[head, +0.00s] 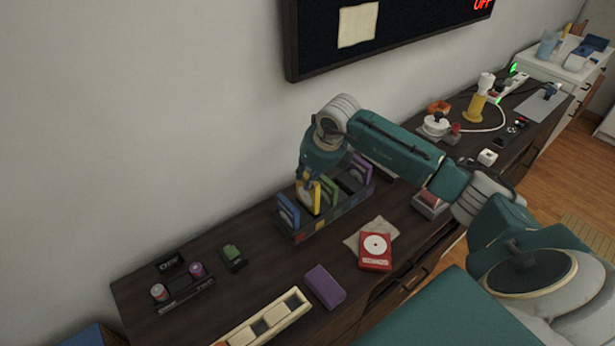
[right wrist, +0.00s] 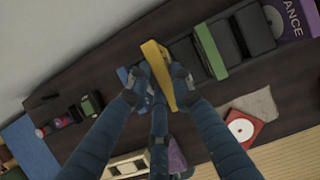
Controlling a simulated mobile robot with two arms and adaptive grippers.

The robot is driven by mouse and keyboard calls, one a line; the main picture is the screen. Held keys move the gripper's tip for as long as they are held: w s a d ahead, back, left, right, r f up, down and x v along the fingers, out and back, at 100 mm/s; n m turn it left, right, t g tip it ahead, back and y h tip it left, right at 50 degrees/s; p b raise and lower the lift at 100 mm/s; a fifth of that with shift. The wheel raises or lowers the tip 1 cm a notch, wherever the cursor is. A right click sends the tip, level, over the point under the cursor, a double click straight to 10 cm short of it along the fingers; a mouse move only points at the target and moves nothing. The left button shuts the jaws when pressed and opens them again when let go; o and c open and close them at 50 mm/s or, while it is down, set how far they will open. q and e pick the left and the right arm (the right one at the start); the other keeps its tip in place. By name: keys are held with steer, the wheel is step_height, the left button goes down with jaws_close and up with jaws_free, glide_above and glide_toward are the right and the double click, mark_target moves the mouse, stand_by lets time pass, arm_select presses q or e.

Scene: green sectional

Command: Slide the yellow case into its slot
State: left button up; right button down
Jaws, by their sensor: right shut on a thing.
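The yellow case (head: 309,197) stands roughly upright at the dark slotted rack (head: 335,214), between a blue case (head: 287,211) and a green case (head: 330,189). My right gripper (head: 305,180) is shut on its upper part from above. In the right wrist view the yellow case (right wrist: 156,62) is between the two fingers (right wrist: 160,84), with the blue case (right wrist: 123,75) to its left and the green case (right wrist: 210,52) to its right. How deep its lower edge sits in the rack cannot be told. My left gripper is not in view.
A purple case (head: 360,169) stands at the rack's far end. A red case (head: 375,262) lies on a beige cloth (head: 352,243) in front. A purple block (head: 325,287), a cream tray (head: 297,309) and a small green-and-black item (head: 233,258) are nearer. The wall is close behind.

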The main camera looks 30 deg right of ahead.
steer(key=shift+b, duration=0.35)
stand_by(0.7)
steer(key=b, duration=0.5)
glide_above(308, 207)
steer(key=shift+w+d+f, duration=0.1)
steer(key=shift+w+f, duration=0.1)
steer(key=shift+f, duration=1.2)
steer(key=shift+w+d+f, duration=0.1)
steer(key=shift+w+f, duration=0.05)
steer(key=shift+f, duration=1.25)
steer(key=c, duration=1.5)
jaws_free()
steer(key=shift+p, duration=0.3)
steer(key=shift+o, duration=0.2)
steer(key=shift+r, duration=0.1)
steer(key=shift+s+r, duration=0.1)
steer(key=shift+r, duration=0.2)
steer(key=v, duration=1.1)
steer(key=shift+a+r, duration=0.1)
